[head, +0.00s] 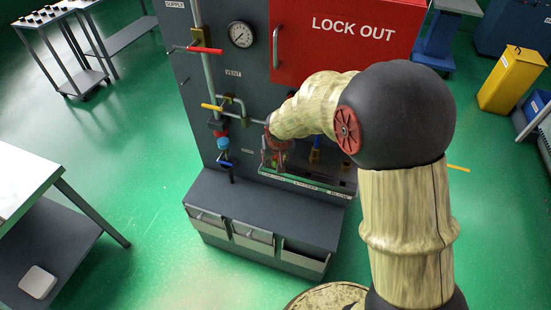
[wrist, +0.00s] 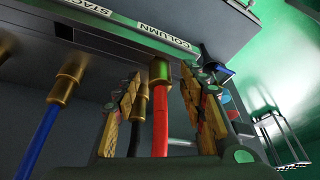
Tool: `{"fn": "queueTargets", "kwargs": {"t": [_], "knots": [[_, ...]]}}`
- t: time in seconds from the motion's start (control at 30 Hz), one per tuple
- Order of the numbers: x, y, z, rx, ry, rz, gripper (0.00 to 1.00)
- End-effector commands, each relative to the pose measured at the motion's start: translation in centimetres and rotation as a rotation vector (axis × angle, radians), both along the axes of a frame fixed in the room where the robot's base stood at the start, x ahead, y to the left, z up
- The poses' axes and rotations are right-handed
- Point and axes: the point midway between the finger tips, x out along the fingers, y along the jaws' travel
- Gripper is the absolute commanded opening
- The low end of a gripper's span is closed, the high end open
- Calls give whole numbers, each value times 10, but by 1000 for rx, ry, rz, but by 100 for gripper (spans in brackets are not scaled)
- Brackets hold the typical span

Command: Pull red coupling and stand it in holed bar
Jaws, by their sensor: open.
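The red coupling is a brass end (wrist: 160,72) on a red hose (wrist: 160,125) in the wrist view. My gripper (wrist: 162,88) is open, with one finger on each side of the red hose and its brass end. I see gaps on both sides. In the head view my gripper (head: 277,152) is at the panel's lower front, and my arm hides much around it. I cannot make out holes for certain, so the holed bar is not clear.
A blue hose (wrist: 40,140) with a brass end stands left of my gripper in the wrist view, and a black hose is close behind the red one. Valves with red (head: 205,50), yellow (head: 212,107) and blue handles project from the panel. Drawers (head: 252,236) are below.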

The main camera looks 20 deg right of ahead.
Motion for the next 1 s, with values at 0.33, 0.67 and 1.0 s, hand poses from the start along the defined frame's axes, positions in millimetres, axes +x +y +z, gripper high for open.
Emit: {"fn": "queueTargets", "kwargs": {"t": [0.33, 0.67, 1.0], "knots": [[-8, 2, 23, 0, -4, 0, 41], [-33, 6, 84, 0, -4, 1, 41], [-45, 7, 110, 0, 1, 0, 41]]}}
